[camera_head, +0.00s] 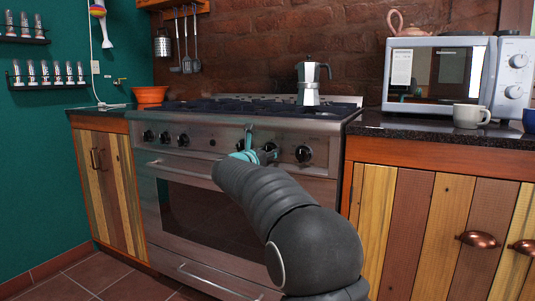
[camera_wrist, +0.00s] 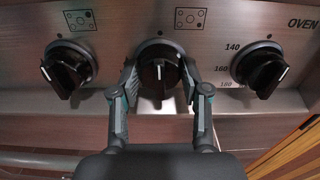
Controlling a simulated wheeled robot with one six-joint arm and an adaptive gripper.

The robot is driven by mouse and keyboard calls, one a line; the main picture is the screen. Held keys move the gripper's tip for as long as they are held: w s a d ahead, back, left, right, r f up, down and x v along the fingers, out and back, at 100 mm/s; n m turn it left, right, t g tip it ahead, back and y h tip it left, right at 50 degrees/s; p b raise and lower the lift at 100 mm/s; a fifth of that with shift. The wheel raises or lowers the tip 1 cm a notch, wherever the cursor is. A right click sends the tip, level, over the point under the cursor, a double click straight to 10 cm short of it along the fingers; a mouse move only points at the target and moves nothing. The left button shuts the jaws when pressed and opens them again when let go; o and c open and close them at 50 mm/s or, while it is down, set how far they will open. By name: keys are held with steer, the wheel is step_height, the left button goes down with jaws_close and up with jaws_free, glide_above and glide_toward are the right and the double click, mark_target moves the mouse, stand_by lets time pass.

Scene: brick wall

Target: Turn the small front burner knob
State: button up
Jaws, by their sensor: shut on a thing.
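In the wrist view, my gripper (camera_wrist: 160,88) has one finger on each side of the middle black burner knob (camera_wrist: 158,72) and is shut on it. The knob's white mark points about straight up. A small burner diagram is printed above it, too small to read surely. In the head view, my gripper (camera_head: 257,154) is at the right part of the stove front (camera_head: 212,149), and my arm hides part of the panel.
A second burner knob (camera_wrist: 69,68) is close on the left and the oven knob (camera_wrist: 262,68) close on the right. The oven door handle crosses below the panel. A moka pot (camera_head: 309,82) stands on the stove top.

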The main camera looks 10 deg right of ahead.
steer(key=shift+m, duration=0.3)
stand_by(0.4)
steer(key=o, duration=1.1)
steer(key=v, duration=1.2)
